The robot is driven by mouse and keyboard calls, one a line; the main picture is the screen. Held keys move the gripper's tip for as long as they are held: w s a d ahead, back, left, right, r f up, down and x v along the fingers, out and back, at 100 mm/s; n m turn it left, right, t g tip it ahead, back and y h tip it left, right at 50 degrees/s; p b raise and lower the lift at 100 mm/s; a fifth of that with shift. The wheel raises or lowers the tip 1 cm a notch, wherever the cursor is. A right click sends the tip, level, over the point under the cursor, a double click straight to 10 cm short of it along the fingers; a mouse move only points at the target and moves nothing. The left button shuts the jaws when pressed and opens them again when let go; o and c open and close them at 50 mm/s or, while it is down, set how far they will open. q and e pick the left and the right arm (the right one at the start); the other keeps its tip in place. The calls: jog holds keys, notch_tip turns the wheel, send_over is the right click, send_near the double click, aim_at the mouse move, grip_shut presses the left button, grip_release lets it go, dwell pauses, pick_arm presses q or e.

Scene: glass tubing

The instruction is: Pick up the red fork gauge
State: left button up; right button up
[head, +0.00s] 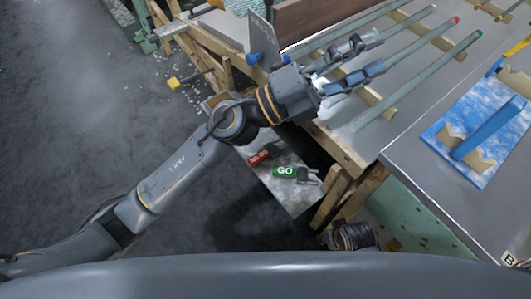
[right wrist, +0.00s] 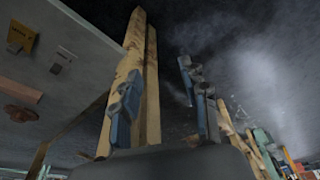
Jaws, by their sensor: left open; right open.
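The red fork gauge (head: 259,158) lies on a small grey shelf low beside the bench, with its dark fork end pointing up and right. Its label is too small to read surely. A green gauge marked GO (head: 285,171) lies just below and right of it. My left gripper (head: 374,53) is open and empty over the glass tubes on the bench, well above and right of the red gauge. My right gripper (right wrist: 160,72) is open in the right wrist view, with a wooden post behind its left finger. No gauge shows in that view.
Several glass tubes with coloured ends (head: 430,80) lie across wooden strips on the bench. Wooden bench legs (head: 345,190) stand right of the shelf. The floor (head: 80,130) at left is clear.

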pick_arm(q)
jog(key=s+d+f+m+g+y, duration=0.2)
jog(key=s+d+f+m+g, duration=0.15)
jog(key=m+g, duration=0.25)
jog(key=m+t+y, duration=0.2)
jog(key=m+y, duration=0.5)
jog(key=y, duration=1.4)
send_over(257, 157)
jog(key=f, duration=2.9)
jog(key=shift+s+d+b, duration=0.1)
jog(key=shift+d+b, duration=0.2)
jog(key=shift+d, duration=0.05)
jog(key=shift+f, duration=0.8)
jog(key=f, duration=0.4)
jog(key=shift+a+f, duration=0.2)
jog(key=shift+a, duration=0.15)
jog(key=shift+f, duration=0.25)
grip_shut()
pick_arm(e)
notch_tip(257, 157, down, 9)
jog(key=s, duration=0.3)
jog(key=shift+d+g, duration=0.15)
jog(key=shift+g, duration=0.15)
